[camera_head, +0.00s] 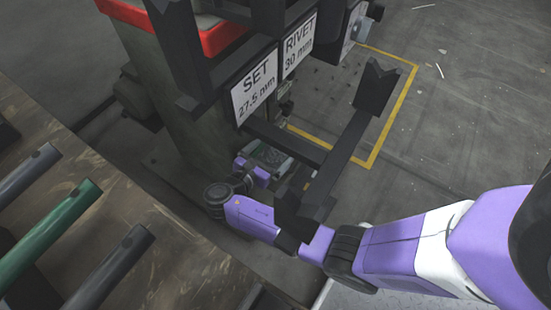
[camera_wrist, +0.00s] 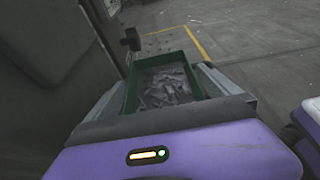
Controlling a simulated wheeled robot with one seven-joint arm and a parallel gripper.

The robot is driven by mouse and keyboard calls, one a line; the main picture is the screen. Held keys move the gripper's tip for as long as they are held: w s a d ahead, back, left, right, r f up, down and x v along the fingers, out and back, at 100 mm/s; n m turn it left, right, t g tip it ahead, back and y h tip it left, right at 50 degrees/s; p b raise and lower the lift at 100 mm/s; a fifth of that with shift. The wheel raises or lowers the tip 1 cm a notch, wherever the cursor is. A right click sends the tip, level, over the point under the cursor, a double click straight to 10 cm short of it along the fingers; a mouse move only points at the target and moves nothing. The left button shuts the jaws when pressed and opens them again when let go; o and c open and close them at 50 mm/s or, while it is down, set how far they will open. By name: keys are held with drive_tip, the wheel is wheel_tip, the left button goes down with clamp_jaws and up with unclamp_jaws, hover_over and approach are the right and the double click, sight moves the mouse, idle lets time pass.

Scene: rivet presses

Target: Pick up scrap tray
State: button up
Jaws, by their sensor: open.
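The scrap tray (camera_wrist: 191,80) is a green open box in the wrist view, filled with grey metal scraps (camera_wrist: 165,88). My gripper (camera_wrist: 163,78) is open, with one grey finger along the left side of the tray and the other along the right. The near end of the tray is hidden behind my gripper's body. I cannot tell whether the fingers touch the tray walls. In the head view my gripper (camera_head: 264,164) is low beside the press, beneath its dark frame, and the tray is mostly hidden there.
The press (camera_head: 180,100) stands close on the left, with SET (camera_head: 257,88) and RIVET (camera_head: 299,45) signs. A dark forked bar (camera_head: 350,135) rises near my arm. A bench with grey and green bars (camera_head: 50,235) is at the lower left. Open floor lies beyond the yellow line (camera_head: 398,112).

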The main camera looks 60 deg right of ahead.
drive_tip(key=shift+d+f, duration=0.15)
drive_tip(key=shift+d, duration=0.5)
drive_tip(key=c, duration=1.5)
